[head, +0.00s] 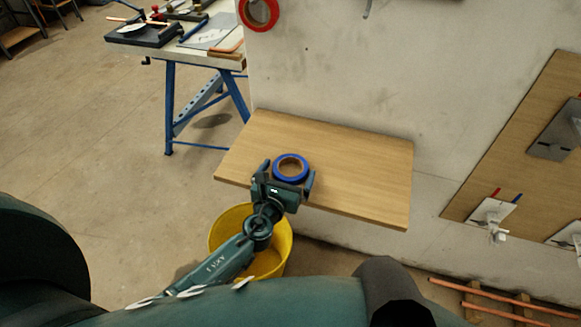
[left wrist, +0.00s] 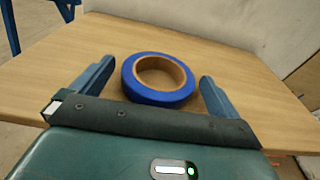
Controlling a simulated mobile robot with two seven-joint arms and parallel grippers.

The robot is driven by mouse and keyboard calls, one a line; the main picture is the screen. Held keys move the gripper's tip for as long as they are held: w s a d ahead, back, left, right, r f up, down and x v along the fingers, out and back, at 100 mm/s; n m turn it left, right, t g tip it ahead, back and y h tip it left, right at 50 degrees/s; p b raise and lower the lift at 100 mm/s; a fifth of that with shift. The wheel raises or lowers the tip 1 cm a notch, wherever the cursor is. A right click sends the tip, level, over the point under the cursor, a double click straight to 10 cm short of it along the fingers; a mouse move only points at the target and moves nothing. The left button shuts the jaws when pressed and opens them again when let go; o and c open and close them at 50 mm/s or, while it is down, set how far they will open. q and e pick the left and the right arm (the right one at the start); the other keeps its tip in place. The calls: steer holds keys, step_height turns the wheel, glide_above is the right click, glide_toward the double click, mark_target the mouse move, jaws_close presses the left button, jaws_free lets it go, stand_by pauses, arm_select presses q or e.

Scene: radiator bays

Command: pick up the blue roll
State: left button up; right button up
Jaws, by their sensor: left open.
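The blue roll (head: 291,168) is a ring of blue tape with a tan core, lying flat on a wooden shelf (head: 360,165) against the wall. It also shows in the left wrist view (left wrist: 158,96), between the two fingers. My left gripper (head: 289,174) is open at the shelf's front edge, with one finger on each side of the roll. In the left wrist view there is a gap between the roll and the left finger, and a smaller one at the right finger. My right gripper is not in view.
A yellow bucket (head: 272,263) stands on the floor below the shelf, under my left arm. A workbench with blue legs (head: 169,105) and tools stands at the back left. A red roll (head: 258,12) is on the wall. The shelf's right part is clear.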

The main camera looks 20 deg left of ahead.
mark_target(288, 157)
arm_select(q)
steer(key=shift+w+f, duration=0.2)
steer(key=shift+w, duration=0.35)
steer(key=c, duration=0.8)
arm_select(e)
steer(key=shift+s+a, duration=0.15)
arm_select(q)
steer(key=shift+c, duration=0.2)
steer(key=shift+r, duration=0.3)
step_height(288, 157, up, 5)
steer(key=p, duration=0.4)
steer(key=shift+f, duration=0.1)
steer(key=shift+r+p, duration=0.45)
steer(key=shift+r, duration=1.9)
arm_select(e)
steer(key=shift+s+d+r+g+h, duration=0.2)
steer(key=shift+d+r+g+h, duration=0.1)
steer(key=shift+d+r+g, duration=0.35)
